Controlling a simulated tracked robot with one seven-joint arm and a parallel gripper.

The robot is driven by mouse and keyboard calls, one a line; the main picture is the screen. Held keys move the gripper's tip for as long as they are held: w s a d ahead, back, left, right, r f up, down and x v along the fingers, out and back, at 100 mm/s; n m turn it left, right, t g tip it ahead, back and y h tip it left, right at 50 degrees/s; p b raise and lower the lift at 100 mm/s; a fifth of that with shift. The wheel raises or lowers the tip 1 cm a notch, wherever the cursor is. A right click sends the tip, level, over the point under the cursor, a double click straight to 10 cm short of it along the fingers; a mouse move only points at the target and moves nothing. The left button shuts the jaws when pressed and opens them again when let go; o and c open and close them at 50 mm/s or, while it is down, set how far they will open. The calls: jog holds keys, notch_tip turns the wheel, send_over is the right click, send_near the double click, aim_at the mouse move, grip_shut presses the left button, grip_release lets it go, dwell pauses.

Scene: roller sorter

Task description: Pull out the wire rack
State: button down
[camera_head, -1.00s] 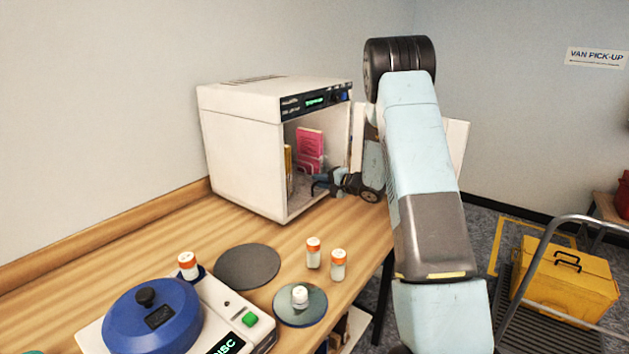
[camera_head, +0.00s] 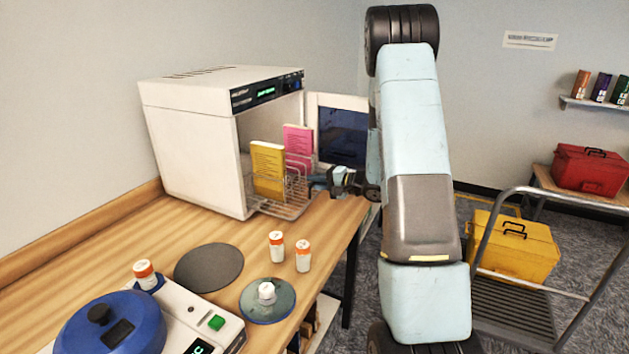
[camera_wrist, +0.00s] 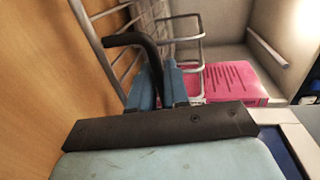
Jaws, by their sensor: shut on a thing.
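The wire rack (camera_head: 283,208) sticks partly out of the open front of the white cabinet (camera_head: 190,150). It holds an upright yellow booklet (camera_head: 267,168) and a pink booklet (camera_head: 298,139). My gripper (camera_head: 320,181) is at the rack's outer right end, just in front of the cabinet. In the wrist view, my blue fingers (camera_wrist: 167,82) are shut on the black curved handle (camera_wrist: 135,40) of the rack, with the silver wires (camera_wrist: 187,40) just beyond. The pink booklet shows there beyond the wires. The exact grip point is partly hidden.
The cabinet door (camera_head: 342,135) stands open behind my arm. Orange-capped bottles (camera_head: 277,245), a dark round mat (camera_head: 209,267) and a blue-lidded device (camera_head: 112,325) are on the wooden table (camera_head: 110,235). A cart (camera_head: 510,310) with a yellow case stands at right.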

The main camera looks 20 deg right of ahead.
jog(key=shift+s+d+f, duration=0.1)
jog(key=shift+s+f, duration=0.15)
jog(key=shift+s, duration=0.05)
jog(key=c, duration=1.3)
grip_release()
jog(key=shift+c, duration=0.2)
jog(key=shift+w+r, duration=0.1)
jog(key=shift+d, duration=0.1)
jog(key=shift+d, duration=0.15)
jog(key=v, duration=1.3)
jog(key=shift+s, duration=0.25)
jog(key=shift+d, duration=0.15)
